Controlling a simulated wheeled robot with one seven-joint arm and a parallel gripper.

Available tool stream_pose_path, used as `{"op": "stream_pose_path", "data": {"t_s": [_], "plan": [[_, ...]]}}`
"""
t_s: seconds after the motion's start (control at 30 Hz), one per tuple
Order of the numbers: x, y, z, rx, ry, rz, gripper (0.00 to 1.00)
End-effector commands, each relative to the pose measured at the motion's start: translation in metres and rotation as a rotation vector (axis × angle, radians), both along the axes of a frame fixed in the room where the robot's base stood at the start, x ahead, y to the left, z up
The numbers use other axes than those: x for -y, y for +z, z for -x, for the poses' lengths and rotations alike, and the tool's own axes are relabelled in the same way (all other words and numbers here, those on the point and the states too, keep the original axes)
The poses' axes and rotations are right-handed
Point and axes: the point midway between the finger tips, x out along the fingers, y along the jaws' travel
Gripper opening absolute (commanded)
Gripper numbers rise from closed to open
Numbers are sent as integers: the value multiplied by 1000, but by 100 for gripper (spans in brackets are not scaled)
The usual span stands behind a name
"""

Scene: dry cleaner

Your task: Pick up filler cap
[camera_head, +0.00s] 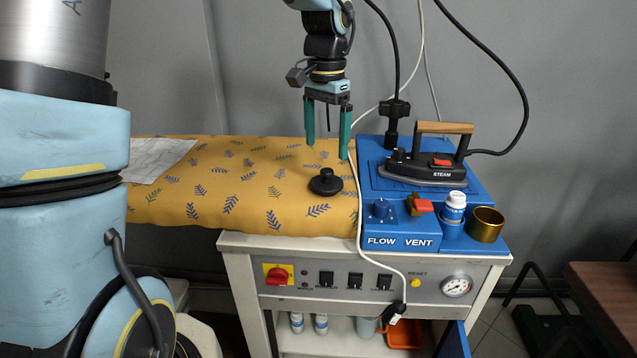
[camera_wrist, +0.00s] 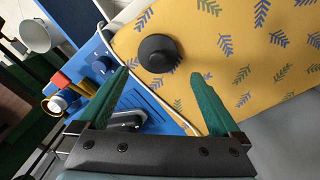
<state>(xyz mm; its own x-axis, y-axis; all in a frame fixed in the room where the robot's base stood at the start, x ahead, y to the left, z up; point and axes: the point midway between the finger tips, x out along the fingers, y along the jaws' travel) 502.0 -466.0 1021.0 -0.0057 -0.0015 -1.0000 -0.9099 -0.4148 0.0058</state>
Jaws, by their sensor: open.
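The black round filler cap (camera_head: 326,182), with a raised knob in its middle, lies on the yellow leaf-patterned ironing cloth near its right end. It also shows in the wrist view (camera_wrist: 158,54), ahead of the fingertips and between their lines. My gripper (camera_head: 328,152) hangs above the cloth, just above and behind the cap in the head view. Its two green fingers are spread apart with nothing between them, as the wrist view also shows (camera_wrist: 160,80). The gripper does not touch the cap.
Right of the cap stands a blue station (camera_head: 404,243) with a steam iron (camera_head: 432,165), a white bottle (camera_head: 454,207), a brass cup (camera_head: 486,225) and a red-topped valve (camera_head: 421,206). A white cord (camera_head: 358,195) runs between cap and station.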

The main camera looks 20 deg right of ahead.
Motion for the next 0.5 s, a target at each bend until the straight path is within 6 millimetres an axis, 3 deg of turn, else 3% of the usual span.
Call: {"op": "stream_pose_path", "data": {"t_s": [0.37,0.5], "plan": [[-1,-36,2,-4,1,-1,100],[-1,-58,4,-4,0,-1,100]]}}
